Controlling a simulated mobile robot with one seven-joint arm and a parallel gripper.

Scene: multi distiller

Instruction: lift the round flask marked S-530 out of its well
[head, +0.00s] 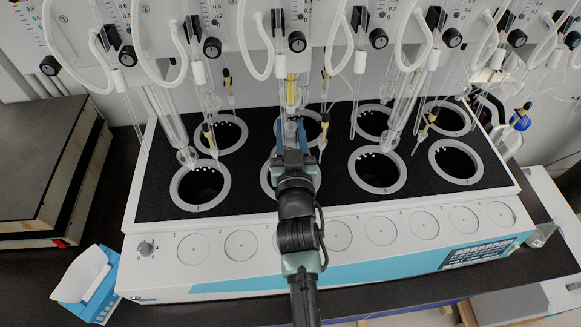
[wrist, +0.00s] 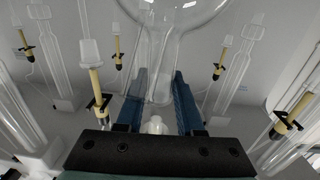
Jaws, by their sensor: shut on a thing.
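My gripper (head: 291,135) is over the middle-left of the distiller, its arm reaching in from the front. In the wrist view its two blue fingers (wrist: 158,82) stand on either side of a clear glass neck and are shut on it. The neck belongs to a round flask (wrist: 178,18), whose clear bulb shows at the top of that view, cut by the edge. No marking S-530 can be read. In the head view my gripper and arm hide most of the flask and part of the front well (head: 266,184) beneath. I cannot tell how the flask sits relative to the well.
The distiller's black top (head: 150,200) has two rows of grey-ringed wells. Glass tubes (head: 180,135) and yellow-and-black clamps (head: 208,134) hang close on both sides. A dark hotplate-like box (head: 40,160) stands left, and a blue-and-white box (head: 88,285) stands front left.

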